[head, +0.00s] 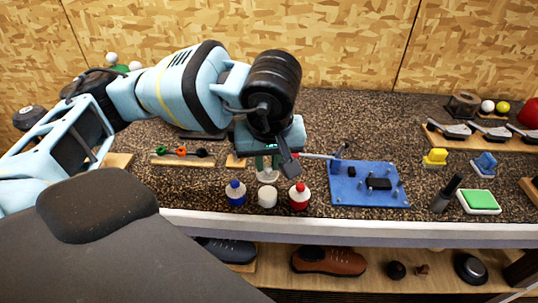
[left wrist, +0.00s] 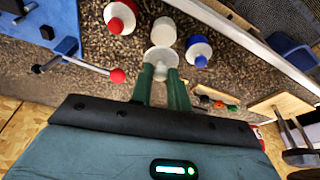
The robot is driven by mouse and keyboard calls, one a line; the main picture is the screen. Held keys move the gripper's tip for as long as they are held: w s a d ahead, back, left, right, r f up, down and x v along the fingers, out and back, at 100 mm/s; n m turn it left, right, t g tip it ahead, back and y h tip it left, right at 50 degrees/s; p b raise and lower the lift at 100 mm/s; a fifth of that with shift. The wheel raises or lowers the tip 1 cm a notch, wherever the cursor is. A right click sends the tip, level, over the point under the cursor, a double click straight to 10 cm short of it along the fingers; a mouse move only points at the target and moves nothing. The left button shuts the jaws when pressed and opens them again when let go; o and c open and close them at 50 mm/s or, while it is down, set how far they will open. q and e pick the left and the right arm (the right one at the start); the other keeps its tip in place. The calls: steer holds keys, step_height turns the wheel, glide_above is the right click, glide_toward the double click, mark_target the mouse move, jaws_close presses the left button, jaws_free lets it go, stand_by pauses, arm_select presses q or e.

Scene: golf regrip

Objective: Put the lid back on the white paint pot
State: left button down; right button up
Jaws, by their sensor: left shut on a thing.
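My left gripper (head: 267,165) points down behind the row of paint pots. Its green fingers, seen in the left wrist view (left wrist: 161,72), are shut on the small knob of a white lid (left wrist: 158,53). The lid also shows below the fingers in the head view (head: 267,177). The white paint pot (head: 267,198) stands upright just in front of the lid, towards me, and has no lid on it. In the left wrist view the white pot (left wrist: 164,32) is just beyond the lid. My right gripper is not in view.
The blue pot (head: 235,192) and the red pot (head: 299,195), both lidded, flank the white pot closely. A blue board (head: 350,190) with a lever stands to the right. A wooden strip with coloured pieces (head: 181,160) lies left. The counter's front edge is close.

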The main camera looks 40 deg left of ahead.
mark_target(268, 176)
arm_select(q)
step_height(268, 176, down, 4)
steer(key=shift+f+b, duration=0.1)
steer(key=shift+b, duration=0.65)
steer(key=shift+f+b, duration=0.3)
steer(key=shift+f, duration=0.2)
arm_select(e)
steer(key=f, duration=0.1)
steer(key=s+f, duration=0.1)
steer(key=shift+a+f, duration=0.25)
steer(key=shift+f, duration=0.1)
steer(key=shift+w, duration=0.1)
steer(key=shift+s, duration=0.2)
arm_select(q)
steer(key=shift+s, duration=0.1)
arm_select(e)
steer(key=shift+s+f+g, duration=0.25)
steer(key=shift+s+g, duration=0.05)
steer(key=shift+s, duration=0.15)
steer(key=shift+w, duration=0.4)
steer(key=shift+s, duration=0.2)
arm_select(q)
steer(key=shift+f+b, duration=0.15)
steer(key=shift+b, duration=0.25)
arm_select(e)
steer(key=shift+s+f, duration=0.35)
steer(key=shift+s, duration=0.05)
